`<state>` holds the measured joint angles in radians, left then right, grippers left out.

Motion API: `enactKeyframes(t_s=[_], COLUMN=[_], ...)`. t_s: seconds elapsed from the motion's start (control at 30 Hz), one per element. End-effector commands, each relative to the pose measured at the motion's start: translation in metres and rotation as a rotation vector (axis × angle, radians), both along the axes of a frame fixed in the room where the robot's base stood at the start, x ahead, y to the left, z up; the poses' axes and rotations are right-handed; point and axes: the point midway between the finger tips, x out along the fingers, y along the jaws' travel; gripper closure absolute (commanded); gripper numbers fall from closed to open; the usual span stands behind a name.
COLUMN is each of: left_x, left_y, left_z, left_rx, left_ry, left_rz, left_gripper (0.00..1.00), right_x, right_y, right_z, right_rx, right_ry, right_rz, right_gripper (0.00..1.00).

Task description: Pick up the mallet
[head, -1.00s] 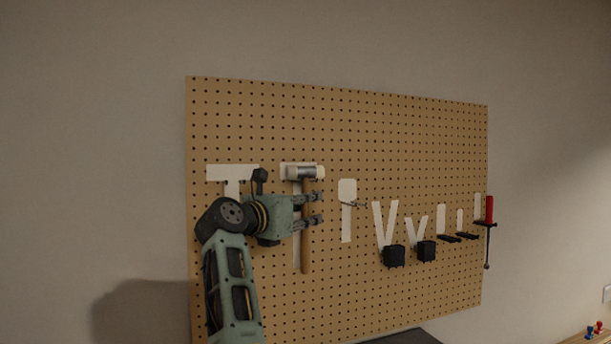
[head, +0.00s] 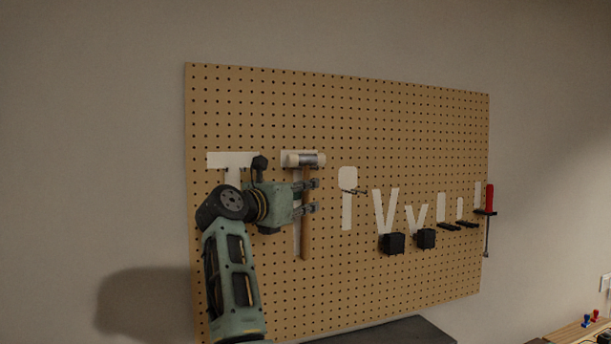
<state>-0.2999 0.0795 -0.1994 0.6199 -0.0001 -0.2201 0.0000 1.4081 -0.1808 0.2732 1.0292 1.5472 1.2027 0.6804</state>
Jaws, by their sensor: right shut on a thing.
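The mallet (head: 305,235) hangs upright in front of the pegboard, over a white tool outline. Its head has pale ends and a metal middle and is at the top; its wooden handle points down. My right gripper (head: 311,197) is at the upper handle, just below the head, with its fingers around the handle from the left. It is shut on the handle. The gripper body hides part of the outline behind. My left gripper is not in view.
The pegboard (head: 340,110) carries several white outlines, black holders (head: 392,243) and a red-handled tool (head: 490,198) at its right edge. A dark surface (head: 400,332) lies below. A wooden bench (head: 580,332) with small items is at the lower right.

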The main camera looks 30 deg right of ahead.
Motion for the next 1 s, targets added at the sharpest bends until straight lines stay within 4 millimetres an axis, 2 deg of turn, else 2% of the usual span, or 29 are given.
enactKeyframes(t_s=[0.7, 1.0], left_x=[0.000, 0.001], left_y=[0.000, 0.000], left_z=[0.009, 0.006], left_rx=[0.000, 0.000], left_ry=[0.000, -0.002], left_rz=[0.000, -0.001], left_gripper=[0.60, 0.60], right_x=[-0.006, -0.009], right_y=[-0.002, -0.002], right_z=[0.019, 0.016], right_rx=[-0.002, -0.001], right_ry=[-0.003, -0.003], right_rz=[-0.005, -0.006], right_gripper=[1.00, 1.00])
